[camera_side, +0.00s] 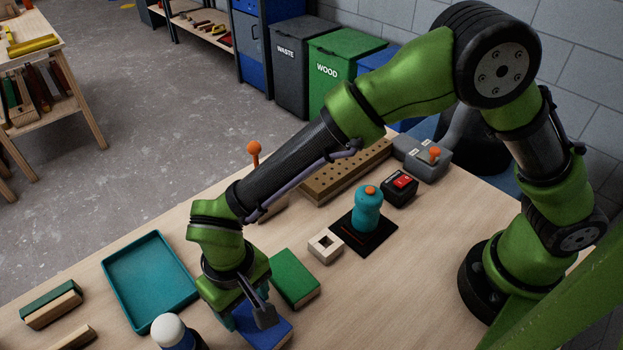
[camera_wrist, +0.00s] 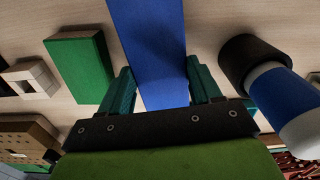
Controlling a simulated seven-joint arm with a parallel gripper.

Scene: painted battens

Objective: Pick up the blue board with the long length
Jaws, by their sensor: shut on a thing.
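The blue board (camera_side: 268,334) is at the front of the table in the side view, under my gripper (camera_side: 250,308). In the wrist view the blue board (camera_wrist: 150,40) runs away from between the two teal fingers of my gripper (camera_wrist: 162,88), which are shut on its sides. Its near end is hidden by the gripper body. I cannot tell whether it touches the table. A shorter green board (camera_side: 295,278) lies just right of it, apart from it; it also shows at the left of the wrist view (camera_wrist: 80,65).
An empty teal tray (camera_side: 150,280) lies left of my gripper. A blue-and-white bottle (camera_side: 174,332) stands close by, also in the wrist view (camera_wrist: 275,90). A pale square block (camera_side: 325,246), a teal bottle (camera_side: 367,208) on a dark mat and a drilled rack (camera_side: 345,172) are further back.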

